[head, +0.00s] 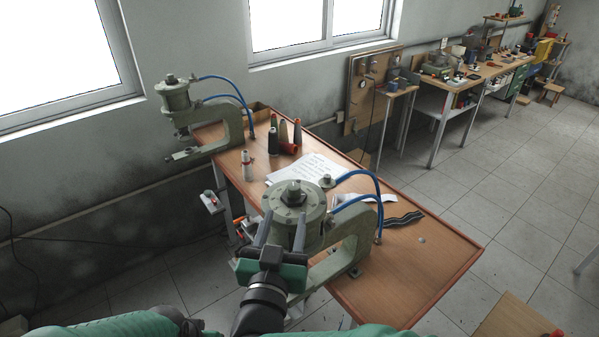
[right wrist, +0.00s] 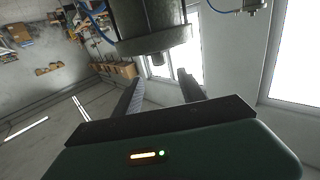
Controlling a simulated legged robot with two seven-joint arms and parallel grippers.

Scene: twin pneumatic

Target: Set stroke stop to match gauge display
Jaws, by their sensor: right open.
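Two grey-green pneumatic presses stand on the wooden bench, a near press (head: 340,247) and a far press (head: 232,125). The near cylinder (head: 290,212) has a round flanged top with a small knob (head: 294,188) in its middle. My right gripper (head: 281,225) is open and empty, its fingers upright in front of that cylinder. In the right wrist view, the cylinder (right wrist: 152,22) is above my spread fingers (right wrist: 158,85); a small dark stub (right wrist: 157,58) points toward the space between them. A small round gauge-like part (head: 327,181) sits behind; no reading is legible. My left gripper is out of view.
A blue hose (head: 368,175) arches over the near press. The bench's right end is mostly clear.

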